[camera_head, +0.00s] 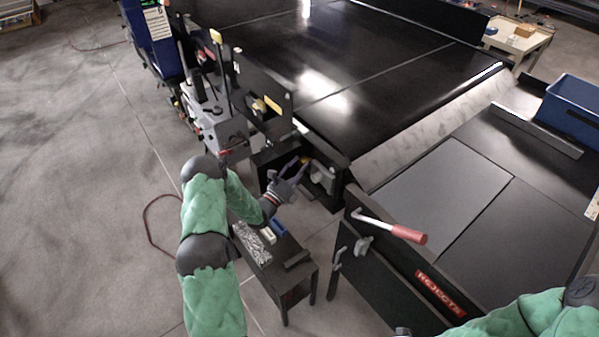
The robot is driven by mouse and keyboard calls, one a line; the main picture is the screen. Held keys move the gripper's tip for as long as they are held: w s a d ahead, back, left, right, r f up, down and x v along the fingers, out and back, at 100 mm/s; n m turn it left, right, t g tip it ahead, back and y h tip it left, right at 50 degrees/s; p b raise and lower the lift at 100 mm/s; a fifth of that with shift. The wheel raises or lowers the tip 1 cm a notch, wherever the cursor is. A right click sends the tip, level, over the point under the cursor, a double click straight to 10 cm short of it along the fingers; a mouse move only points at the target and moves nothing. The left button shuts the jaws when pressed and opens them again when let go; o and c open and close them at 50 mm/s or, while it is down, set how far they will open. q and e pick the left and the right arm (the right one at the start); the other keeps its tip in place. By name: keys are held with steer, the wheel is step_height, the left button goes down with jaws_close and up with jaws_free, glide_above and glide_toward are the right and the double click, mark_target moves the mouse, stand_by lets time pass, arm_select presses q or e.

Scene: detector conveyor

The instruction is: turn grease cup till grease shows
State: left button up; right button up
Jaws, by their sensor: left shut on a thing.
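My left gripper (302,161) reaches into the dark open housing at the near corner of the conveyor. Its purple fingers are shut on a small orange-brass piece, which looks like the grease cup (307,160). The fingers cover most of the cup. No grease can be made out at this size.
A small dark bench (290,272) with a clear bag and small boxes stands below my left gripper. A red-handled lever (408,234) sits on the rejects bin (395,275). A blue crate (575,108) is at the right. The floor at left is mostly clear.

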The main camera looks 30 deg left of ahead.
arm_select(q)
steer(key=shift+w+a+r+m+h+b, duration=0.1)
steer(key=shift+r+m+h+b, duration=0.2)
steer(key=shift+m, duration=0.45)
steer(key=shift+a+r+m+h+b, duration=0.1)
steer(key=shift+m+h+b, duration=0.2)
steer(key=shift+m+b, duration=0.35)
steer(key=o, duration=1.1)
steer(key=shift+d, duration=0.1)
steer(key=shift+c, duration=0.2)
steer(key=shift+d+f, duration=0.1)
steer(key=shift+f, duration=0.1)
steer(key=shift+s+f, duration=0.15)
steer(key=shift+s, duration=0.15)
steer(key=v, duration=1.1)
steer(key=shift+s+f, duration=0.1)
steer(key=shift+s, duration=0.05)
